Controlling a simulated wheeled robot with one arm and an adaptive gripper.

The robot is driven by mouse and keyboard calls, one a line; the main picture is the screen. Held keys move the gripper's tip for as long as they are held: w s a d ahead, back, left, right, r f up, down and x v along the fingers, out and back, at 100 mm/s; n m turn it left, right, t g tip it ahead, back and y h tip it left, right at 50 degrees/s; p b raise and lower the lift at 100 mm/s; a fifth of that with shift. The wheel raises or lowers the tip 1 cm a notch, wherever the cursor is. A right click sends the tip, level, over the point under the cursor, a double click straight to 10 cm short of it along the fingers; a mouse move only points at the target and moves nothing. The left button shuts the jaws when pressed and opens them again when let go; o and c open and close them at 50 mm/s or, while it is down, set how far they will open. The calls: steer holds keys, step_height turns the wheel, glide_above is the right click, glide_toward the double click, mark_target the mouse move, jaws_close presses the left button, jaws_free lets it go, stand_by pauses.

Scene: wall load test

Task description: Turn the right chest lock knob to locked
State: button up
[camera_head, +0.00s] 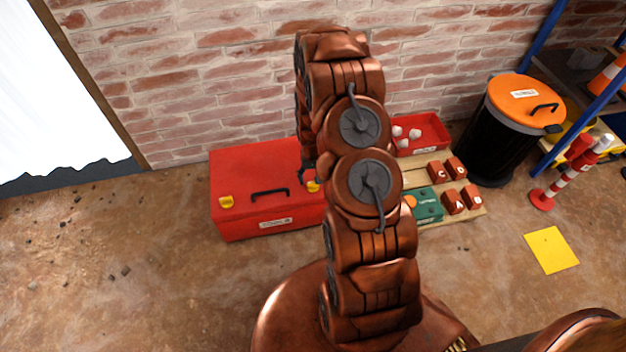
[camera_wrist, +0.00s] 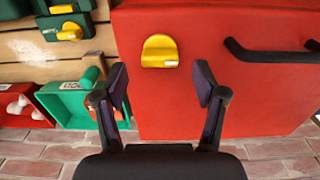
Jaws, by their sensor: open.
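A red chest (camera_head: 265,185) stands against the brick wall, with a black handle (camera_head: 270,192) on its lid. The right lock knob (camera_head: 313,186) is yellow and partly hidden behind my arm. In the wrist view this yellow knob (camera_wrist: 160,50) sits on the red lid, a pale mark at its lower right edge. My gripper (camera_wrist: 160,84) is open and empty; the knob shows just beyond and between its fingertips, with no contact visible. Another yellow knob (camera_head: 226,201) is at the chest's left end. My gripper is mostly hidden in the head view.
Right of the chest are a red bin (camera_head: 430,146) with white pieces, a green box (camera_head: 428,207) and several red blocks (camera_head: 455,201) on a wooden board. A black barrel with an orange lid (camera_head: 525,95) stands further right.

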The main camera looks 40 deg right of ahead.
step_height(320, 180, up, 9)
stand_by(0.5)
stand_by(0.3)
step_height(320, 180, up, 19)
steer(key=n+p, duration=0.1)
steer(key=p, duration=0.7)
glide_above(313, 183)
steer(key=s+a, duration=0.3)
steer(key=a, duration=0.3)
steer(key=s+a+r+n+p, duration=0.1)
steer(key=s+a+r+p, duration=0.2)
steer(key=r, duration=0.5)
steer(key=s+a+r+p, duration=0.3)
steer(key=r+p, duration=0.1)
steer(key=r, duration=0.3)
steer(key=s+a+r+n+g+p, duration=0.1)
steer(key=s+a+r+p, duration=0.3)
steer(key=s+r+p, duration=0.3)
steer(key=s+a+r+n+p, duration=0.1)
steer(key=s+a+r+p, duration=0.3)
steer(key=s+r, duration=1)
steer(key=shift+a+r+g+p, duration=0.2)
steer(key=shift+r+g+p, duration=0.2)
steer(key=shift+r+p, duration=1.5)
steer(key=shift+r+b, duration=0.3)
steer(key=shift+b, duration=0.05)
